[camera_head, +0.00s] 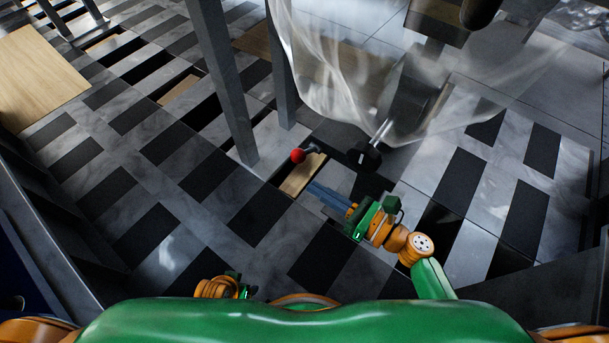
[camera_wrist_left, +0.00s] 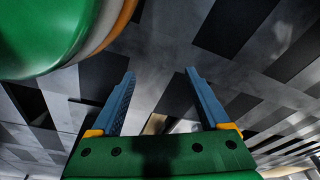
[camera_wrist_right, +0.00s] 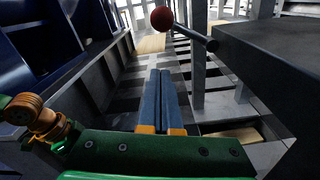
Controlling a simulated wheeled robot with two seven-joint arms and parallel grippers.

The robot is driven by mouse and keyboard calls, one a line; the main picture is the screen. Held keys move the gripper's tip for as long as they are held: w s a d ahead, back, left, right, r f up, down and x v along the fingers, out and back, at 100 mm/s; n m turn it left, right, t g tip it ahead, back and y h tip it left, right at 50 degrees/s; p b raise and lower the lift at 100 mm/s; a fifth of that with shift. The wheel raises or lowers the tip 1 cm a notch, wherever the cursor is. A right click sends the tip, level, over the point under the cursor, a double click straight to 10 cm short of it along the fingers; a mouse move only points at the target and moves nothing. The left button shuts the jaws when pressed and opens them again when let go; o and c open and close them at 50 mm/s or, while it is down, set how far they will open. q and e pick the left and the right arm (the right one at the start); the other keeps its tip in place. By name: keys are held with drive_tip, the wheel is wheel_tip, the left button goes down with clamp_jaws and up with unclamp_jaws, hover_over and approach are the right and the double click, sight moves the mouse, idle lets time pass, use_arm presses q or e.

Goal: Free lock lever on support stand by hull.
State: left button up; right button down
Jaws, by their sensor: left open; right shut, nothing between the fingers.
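The lock lever shows as a red ball knob (camera_head: 298,155) on a short grey rod, near the middle of the head view. In the right wrist view the red knob (camera_wrist_right: 162,18) is at the top, its rod running right to a dark block (camera_wrist_right: 275,65) that seems part of the stand. My right gripper (camera_head: 311,187) is shut and empty, its blue fingers just below the knob in the head view. In the right wrist view its fingertips (camera_wrist_right: 159,74) appear apart from knob and rod. My left gripper (camera_wrist_left: 160,73) is open and empty over the floor.
A translucent shell (camera_head: 335,65), perhaps the hull, hangs at the top of the head view. A black round part (camera_head: 363,156) sits right of the lever. Grey posts (camera_head: 225,85) stand left of it. Checkered floor (camera_head: 150,210) at the left is free.

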use_arm(q)
drive_tip(key=shift+s+a+f, duration=0.1)
drive_tip(key=shift+s+f, duration=0.2)
use_arm(e)
drive_tip(key=v, duration=0.4)
